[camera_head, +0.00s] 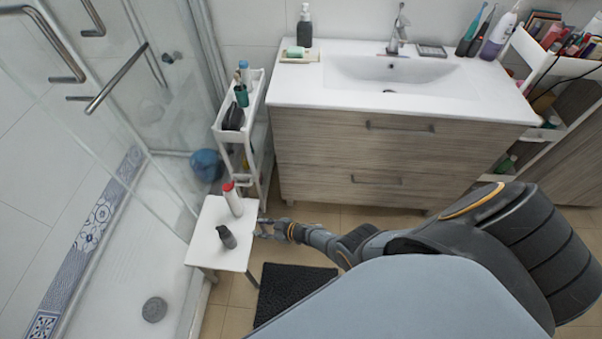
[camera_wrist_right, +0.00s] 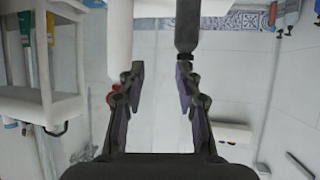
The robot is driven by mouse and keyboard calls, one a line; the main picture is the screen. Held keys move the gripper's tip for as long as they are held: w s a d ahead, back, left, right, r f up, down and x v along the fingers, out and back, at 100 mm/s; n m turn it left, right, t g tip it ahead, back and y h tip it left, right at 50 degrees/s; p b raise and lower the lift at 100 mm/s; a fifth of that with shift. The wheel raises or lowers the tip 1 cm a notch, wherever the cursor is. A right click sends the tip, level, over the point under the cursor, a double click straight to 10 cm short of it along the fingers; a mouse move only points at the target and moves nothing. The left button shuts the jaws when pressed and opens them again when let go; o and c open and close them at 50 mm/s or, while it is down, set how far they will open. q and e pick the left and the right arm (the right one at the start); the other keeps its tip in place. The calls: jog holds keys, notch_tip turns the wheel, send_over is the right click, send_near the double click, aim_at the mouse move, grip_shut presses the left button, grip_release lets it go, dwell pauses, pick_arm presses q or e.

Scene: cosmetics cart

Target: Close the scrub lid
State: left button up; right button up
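A white stool (camera_head: 205,253) bears a white bottle with a red cap (camera_head: 233,201) and a dark grey bottle (camera_head: 227,238); both stand upright. I cannot tell which is the scrub, or how its lid stands. My right gripper (camera_head: 263,229) is at the right edge of the stool, apart from both bottles. In the right wrist view it (camera_wrist_right: 161,75) is open and empty. There the picture is upside down: the white bottle (camera_wrist_right: 120,38) is beyond the left finger, which partly covers its red cap, and the dark bottle (camera_wrist_right: 188,28) is beyond the right finger. My left gripper is not in view.
A narrow white cart (camera_head: 257,120) with bottles stands behind the stool. A glass shower door is left of it. A wooden vanity (camera_head: 400,150) with a white sink is at the back. A black mat (camera_head: 285,288) lies on the floor right of the stool.

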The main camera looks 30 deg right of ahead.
jog(key=s+d+f+m+g+h+b, duration=0.1)
jog(key=s+d+f+m+h, duration=0.3)
jog(key=s+d+f, duration=0.6)
jog(key=shift+s+d+f+h, duration=0.15)
jog(key=shift+d+f+h, duration=0.15)
jog(key=shift+h, duration=0.5)
